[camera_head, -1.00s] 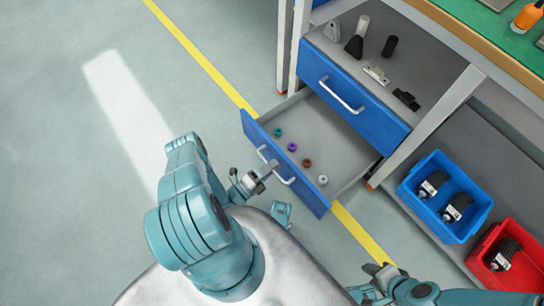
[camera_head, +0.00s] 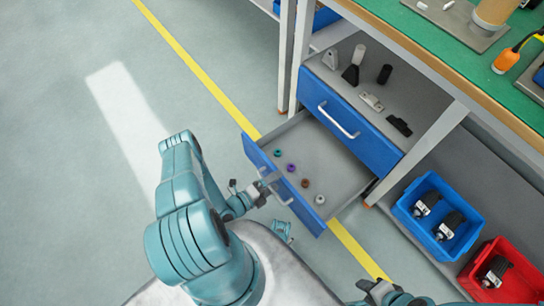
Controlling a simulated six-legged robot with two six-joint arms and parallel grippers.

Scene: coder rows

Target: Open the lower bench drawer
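The lower bench drawer (camera_head: 283,187) is blue-fronted and stands pulled well out, its grey inside showing. Its pale bar handle (camera_head: 283,198) is on the front face. My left gripper (camera_head: 265,182) is at the handle's upper-left part. It overlaps the handle in the picture; I cannot tell whether its fingers close on the bar. My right gripper (camera_head: 374,287) is low in the picture, apart from the drawer, its fingers too small to read.
The upper drawer (camera_head: 345,120) is shut. Several small coloured rings, one a purple ring (camera_head: 291,168), lie inside the lower drawer. A blue bin (camera_head: 440,236) and a red bin (camera_head: 510,280) stand at the right. Floor (camera_head: 80,210) at the left is clear.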

